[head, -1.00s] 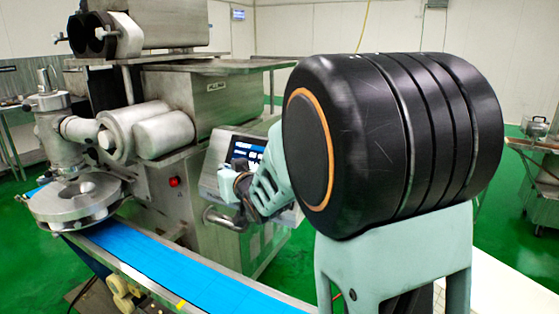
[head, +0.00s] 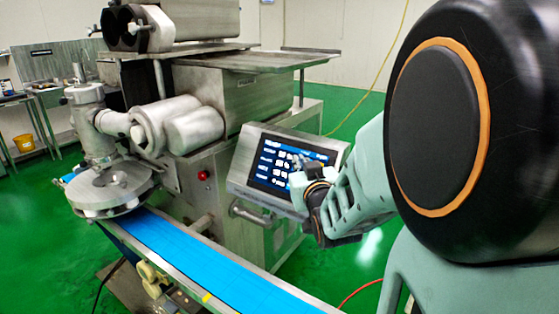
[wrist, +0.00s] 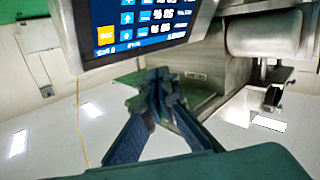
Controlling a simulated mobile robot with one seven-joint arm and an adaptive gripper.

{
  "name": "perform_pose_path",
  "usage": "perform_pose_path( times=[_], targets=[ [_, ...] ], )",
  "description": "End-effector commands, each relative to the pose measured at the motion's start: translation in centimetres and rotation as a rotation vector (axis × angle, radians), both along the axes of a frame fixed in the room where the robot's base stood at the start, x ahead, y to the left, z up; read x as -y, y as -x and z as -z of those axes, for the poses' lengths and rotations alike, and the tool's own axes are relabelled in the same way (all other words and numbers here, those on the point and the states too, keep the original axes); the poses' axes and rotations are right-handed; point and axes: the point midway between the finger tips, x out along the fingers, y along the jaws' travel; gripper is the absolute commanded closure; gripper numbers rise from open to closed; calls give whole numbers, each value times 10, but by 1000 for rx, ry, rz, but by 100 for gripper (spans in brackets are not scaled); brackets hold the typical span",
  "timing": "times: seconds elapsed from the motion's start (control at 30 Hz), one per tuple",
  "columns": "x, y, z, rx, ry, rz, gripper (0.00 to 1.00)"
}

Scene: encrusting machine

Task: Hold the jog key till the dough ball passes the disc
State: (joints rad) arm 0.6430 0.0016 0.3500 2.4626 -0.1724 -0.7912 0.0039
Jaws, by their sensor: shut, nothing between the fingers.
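The control panel (head: 238,170) has a lit blue screen (head: 268,165) with rows of white keys and figures. The wrist view shows part of this screen (wrist: 140,22), with an orange key (wrist: 106,35) at its corner; I cannot tell which key is the jog key. My gripper (head: 298,166) is in front of the screen's right part. Its fingers (wrist: 158,82) are shut and empty, and appear just off the screen's edge in the wrist view; contact is unclear. The round metal disc housing (head: 110,190) stands over the blue belt (head: 185,250). No dough ball is visible.
A handle bar (head: 250,215) runs below the panel. A red button (head: 204,175) is on the machine's side. A steel tray (head: 240,62) tops the machine. A table with a yellow bucket (head: 25,143) stands at the far left. Green floor is open behind the panel.

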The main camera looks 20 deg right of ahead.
Motion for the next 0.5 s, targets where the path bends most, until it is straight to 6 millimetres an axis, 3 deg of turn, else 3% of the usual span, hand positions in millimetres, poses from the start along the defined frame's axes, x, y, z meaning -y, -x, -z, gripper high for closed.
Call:
perform_pose_path(
  times=[0.5],
  targets=[
    [8, 8, -1, 1, 16, 20, 100]
  ],
)
